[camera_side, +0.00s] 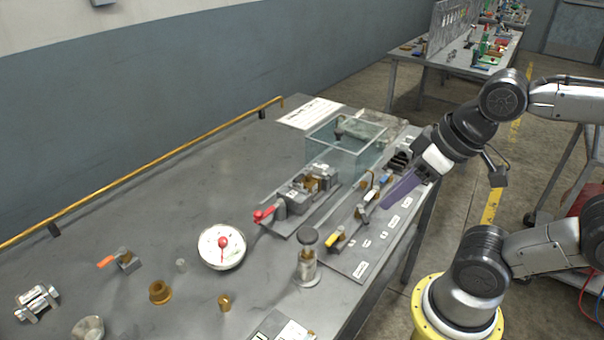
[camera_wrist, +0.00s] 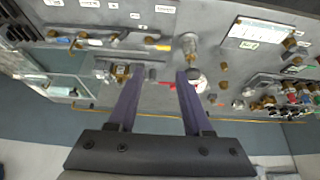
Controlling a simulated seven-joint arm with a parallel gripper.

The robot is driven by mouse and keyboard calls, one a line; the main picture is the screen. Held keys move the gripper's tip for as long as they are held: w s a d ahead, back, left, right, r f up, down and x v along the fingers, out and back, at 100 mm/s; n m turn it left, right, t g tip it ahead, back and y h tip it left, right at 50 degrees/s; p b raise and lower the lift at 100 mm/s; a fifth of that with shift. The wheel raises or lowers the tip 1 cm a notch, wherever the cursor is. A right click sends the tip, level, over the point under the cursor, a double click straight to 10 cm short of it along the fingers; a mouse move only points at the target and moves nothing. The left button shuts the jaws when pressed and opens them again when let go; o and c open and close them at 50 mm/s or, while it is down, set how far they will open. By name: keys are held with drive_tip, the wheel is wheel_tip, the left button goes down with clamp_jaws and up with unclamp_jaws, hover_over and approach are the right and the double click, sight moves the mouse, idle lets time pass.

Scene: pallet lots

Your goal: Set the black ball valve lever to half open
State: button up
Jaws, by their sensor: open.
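The row of small lever valves sits on a grey panel (camera_side: 348,268) along the table's right edge. A dark lever, which looks like the black ball valve lever (camera_side: 361,212), lies between a yellow lever (camera_side: 332,239) and a blue lever (camera_side: 385,178). Its exact angle is too small to tell. My gripper (camera_side: 387,204) is open and empty, with its purple fingers reaching over the panel near the dark and blue levers. In the wrist view, the two fingers of my gripper (camera_wrist: 155,71) are spread apart, and the yellow lever (camera_wrist: 158,47) shows beyond them.
A red-handled valve assembly (camera_side: 264,214), a glass tank (camera_side: 345,146) and a black-topped metal cylinder (camera_side: 307,262) stand close by. A round white gauge (camera_side: 221,246) and loose brass fittings lie farther left. The table's back-left area is clear.

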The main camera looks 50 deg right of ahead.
drive_tip(key=shift+c, duration=0.2)
idle(0.4)
drive_tip(key=w+d+r+m+g, duration=0.2)
drive_tip(key=w+r+m, duration=0.8)
drive_tip(key=w+m, duration=0.35)
drive_tip(key=m+g, duration=0.4)
drive_tip(key=m, duration=0.1)
hover_over(299, 177)
wheel_tip(299, 177, down, 9)
drive_tip(key=shift+n, duration=0.25)
wheel_tip(299, 177, down, 14)
drive_tip(key=shift+r, duration=0.25)
clamp_jaws()
